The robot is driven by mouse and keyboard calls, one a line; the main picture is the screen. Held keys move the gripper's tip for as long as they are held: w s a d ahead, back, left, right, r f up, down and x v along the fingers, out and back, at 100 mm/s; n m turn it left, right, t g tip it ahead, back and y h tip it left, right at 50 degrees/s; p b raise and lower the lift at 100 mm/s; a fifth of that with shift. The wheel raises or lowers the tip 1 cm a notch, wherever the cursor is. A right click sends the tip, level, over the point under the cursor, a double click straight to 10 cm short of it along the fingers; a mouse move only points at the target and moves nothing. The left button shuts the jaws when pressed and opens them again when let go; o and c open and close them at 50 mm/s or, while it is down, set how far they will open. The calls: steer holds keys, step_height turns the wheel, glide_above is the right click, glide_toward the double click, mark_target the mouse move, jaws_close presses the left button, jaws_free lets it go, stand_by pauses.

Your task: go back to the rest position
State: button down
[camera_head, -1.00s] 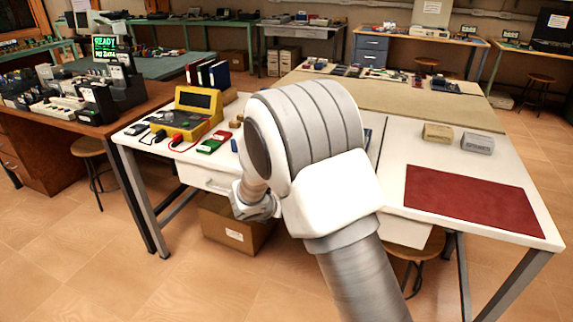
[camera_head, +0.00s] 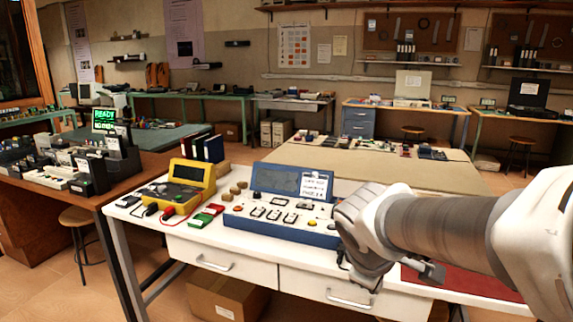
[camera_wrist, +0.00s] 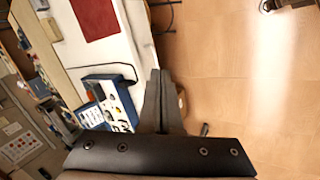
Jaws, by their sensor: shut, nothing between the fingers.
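My gripper (camera_wrist: 159,75) shows in the wrist view with its two grey fingers together and nothing between them. It hangs beside the white table's front edge, with the tile floor below. In the head view my arm reaches in from the right, with its wrist bent in front of the table. The fingers are hard to make out there. The blue-and-white control panel (camera_head: 278,212) stands on the white table (camera_head: 240,249), just left of my wrist. It also shows in the wrist view (camera_wrist: 108,100), left of the fingers.
A yellow meter (camera_head: 186,184) and small red and green blocks sit left of the panel. A red mat (camera_head: 470,283) lies on the right, partly behind my arm. A cardboard box (camera_head: 228,297) stands under the table. Open floor (camera_wrist: 225,85) lies right of the fingers.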

steer(key=s+a+r+m+y, duration=0.1)
steer(key=s+r+m+y, duration=0.15)
steer(key=s+m, duration=0.85)
step_height(320, 180, up, 14)
steer(key=s+n+p, duration=0.1)
steer(key=s+p, duration=0.2)
steer(key=p, duration=1.1)
steer(key=shift+a+y+p, duration=0.25)
steer(key=shift+y+p, duration=0.1)
